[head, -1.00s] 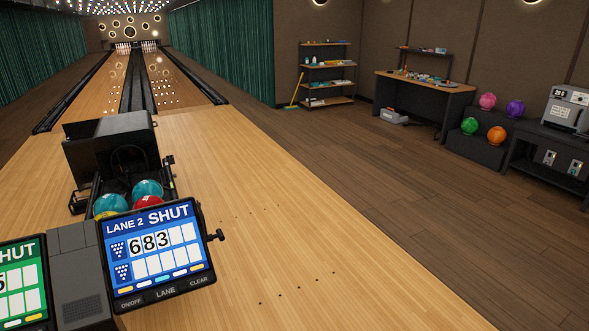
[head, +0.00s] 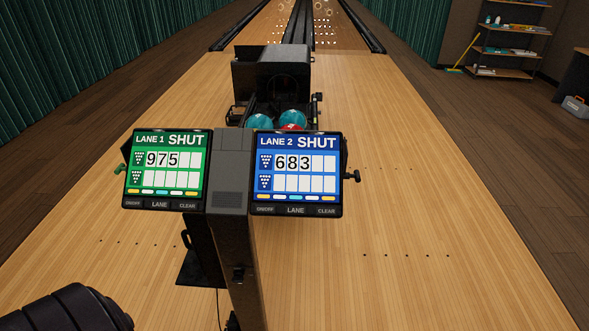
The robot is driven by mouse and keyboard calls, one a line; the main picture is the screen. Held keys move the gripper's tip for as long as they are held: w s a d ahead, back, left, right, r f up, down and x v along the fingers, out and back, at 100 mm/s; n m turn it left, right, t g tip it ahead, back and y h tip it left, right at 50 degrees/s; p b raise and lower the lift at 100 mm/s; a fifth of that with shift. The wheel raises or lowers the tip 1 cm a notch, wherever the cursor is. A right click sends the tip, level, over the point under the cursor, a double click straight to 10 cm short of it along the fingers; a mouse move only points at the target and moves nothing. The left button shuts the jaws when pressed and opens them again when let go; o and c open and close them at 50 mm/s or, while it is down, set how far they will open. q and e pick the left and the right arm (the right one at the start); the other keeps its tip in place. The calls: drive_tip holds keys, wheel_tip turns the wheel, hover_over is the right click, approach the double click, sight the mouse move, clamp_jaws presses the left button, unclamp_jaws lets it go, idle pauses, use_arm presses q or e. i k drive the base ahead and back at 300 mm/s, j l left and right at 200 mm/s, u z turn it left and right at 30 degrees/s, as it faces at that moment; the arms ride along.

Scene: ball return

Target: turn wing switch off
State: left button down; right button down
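Two lane screens stand side by side on a grey post: a green LANE 1 screen (head: 165,170) reading SHUT and 975, and a blue LANE 2 screen (head: 296,173) reading SHUT and 683. A dark ribbed part, probably my arm, shows at bottom left. Neither gripper is in view.
The black ball return (head: 281,75) stands behind the screens, with teal and red balls (head: 292,119) in it. A dark plate (head: 200,272) is low beside the post. Wooden floor (head: 430,230) is clear on the right. Shelves (head: 512,40) stand at the far right.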

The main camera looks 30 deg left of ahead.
sight(238, 278)
drive_tip(key=u, duration=1.55)
